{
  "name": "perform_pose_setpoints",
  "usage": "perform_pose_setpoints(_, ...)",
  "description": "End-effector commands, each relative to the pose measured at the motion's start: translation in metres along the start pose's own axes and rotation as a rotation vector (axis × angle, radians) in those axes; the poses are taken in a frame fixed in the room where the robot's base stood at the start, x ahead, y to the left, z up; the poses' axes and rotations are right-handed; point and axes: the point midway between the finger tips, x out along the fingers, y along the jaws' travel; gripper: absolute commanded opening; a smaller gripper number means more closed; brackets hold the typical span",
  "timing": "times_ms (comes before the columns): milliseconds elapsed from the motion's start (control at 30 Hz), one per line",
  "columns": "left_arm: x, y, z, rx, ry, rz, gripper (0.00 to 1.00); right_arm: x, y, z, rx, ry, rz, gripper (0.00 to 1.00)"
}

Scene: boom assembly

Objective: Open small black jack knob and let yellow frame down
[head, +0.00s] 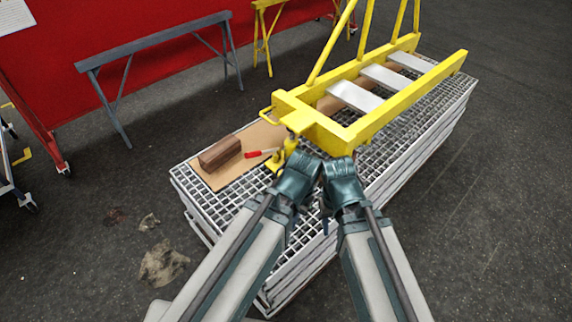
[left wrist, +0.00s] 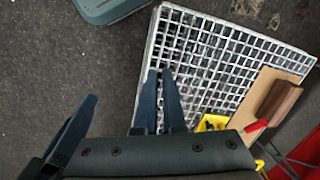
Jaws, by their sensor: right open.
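The yellow frame (head: 368,125), with pale cross steps, lies over the stacked gratings in the head view, its near end just beyond my grippers. A yellow jack (head: 283,158) stands under its near left corner. Part of a yellow piece with dark parts (left wrist: 213,122) shows in the left wrist view, partly hidden by the gripper body. I cannot make out the small black knob. My left gripper (head: 292,184) is beside the jack; its finger gap is unclear. My right gripper (head: 328,205) is open, close to the left one, below the frame's near end. Its fingertips are mostly hidden.
The grating stack (head: 430,135) bears a brown board (head: 215,181) with a wooden block (head: 220,153) and a red-handled tool (head: 262,153). A grey trestle (head: 160,38) and a yellow trestle (head: 265,35) stand behind. The floor at right is clear.

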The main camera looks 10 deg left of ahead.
Motion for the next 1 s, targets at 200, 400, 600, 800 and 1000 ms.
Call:
perform_pose_setpoints(200,0.018,-0.028,-0.104,-0.106,0.008,0.026,0.49,0.021,-0.002,-0.001,0.0,0.0,0.0,0.5)
perform_pose_setpoints(400,0.043,-0.101,-0.246,-0.284,0.021,0.068,0.71,0.046,-0.004,-0.003,0.0,0.0,0.0,0.5)
perform_pose_setpoints(600,0.06,-0.168,-0.328,-0.409,0.031,0.097,0.71,0.061,-0.006,-0.004,0.0,0.0,0.0,0.5)
perform_pose_setpoints(800,0.064,-0.192,-0.349,-0.452,0.035,0.107,0.71,0.064,-0.006,-0.004,0.0,0.0,0.0,0.5)
perform_pose_setpoints(1000,0.065,-0.191,-0.347,-0.453,0.036,0.107,0.71,0.065,-0.006,-0.004,0.0,0.0,0.0,0.5)
